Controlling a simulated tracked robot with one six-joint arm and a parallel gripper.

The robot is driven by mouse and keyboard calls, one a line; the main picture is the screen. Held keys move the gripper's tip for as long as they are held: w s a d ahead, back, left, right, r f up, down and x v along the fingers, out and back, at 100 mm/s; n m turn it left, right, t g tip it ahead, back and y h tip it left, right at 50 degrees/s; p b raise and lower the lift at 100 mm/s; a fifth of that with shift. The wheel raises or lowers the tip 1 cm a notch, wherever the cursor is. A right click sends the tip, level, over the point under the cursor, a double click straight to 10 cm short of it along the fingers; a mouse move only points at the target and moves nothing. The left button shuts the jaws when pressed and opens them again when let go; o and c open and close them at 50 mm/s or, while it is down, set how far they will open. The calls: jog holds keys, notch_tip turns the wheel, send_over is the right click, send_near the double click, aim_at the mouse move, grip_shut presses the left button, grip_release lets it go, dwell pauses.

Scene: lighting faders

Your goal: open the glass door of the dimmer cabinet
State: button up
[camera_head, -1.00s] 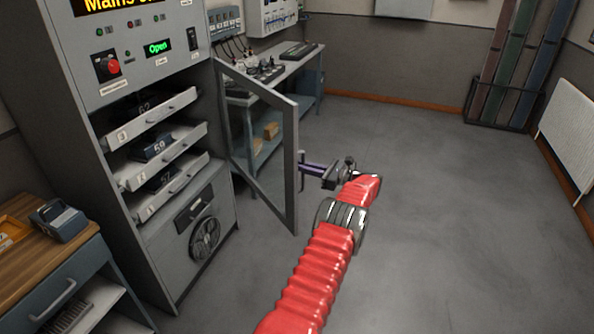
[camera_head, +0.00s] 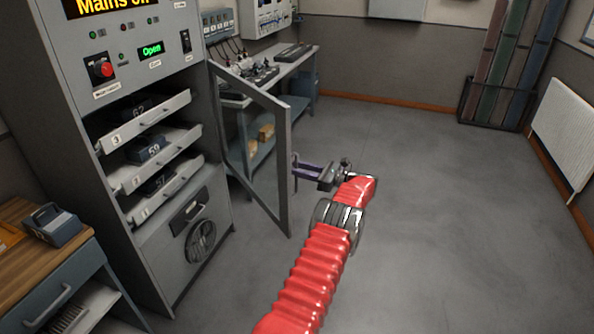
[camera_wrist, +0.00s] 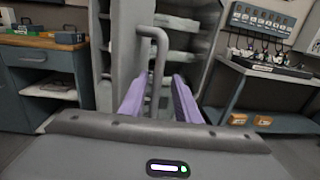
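The grey dimmer cabinet (camera_head: 85,160) stands at the left in the head view. Its framed glass door (camera_head: 253,150) stands swung well out from the cabinet's right side, and the "Open" display is lit green. My gripper (camera_head: 300,168) is at the door's free edge, where the handle is. In the wrist view the grey bar handle (camera_wrist: 160,62) stands upright. The two purple fingers of my gripper (camera_wrist: 158,92) are spread apart, with the handle's lower part between them. I cannot tell whether either finger touches it.
Numbered drawers (camera_head: 150,120) show in the cabinet front. A wooden-topped bench (camera_head: 30,260) stands left of it. A blue-grey workbench (camera_head: 265,85) with equipment stands behind the door. A radiator (camera_head: 565,125) is at the right wall. The floor (camera_head: 440,210) right of my arm is clear.

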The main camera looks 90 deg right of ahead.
jog(key=v, duration=1.3)
jog(key=shift+s, duration=0.25)
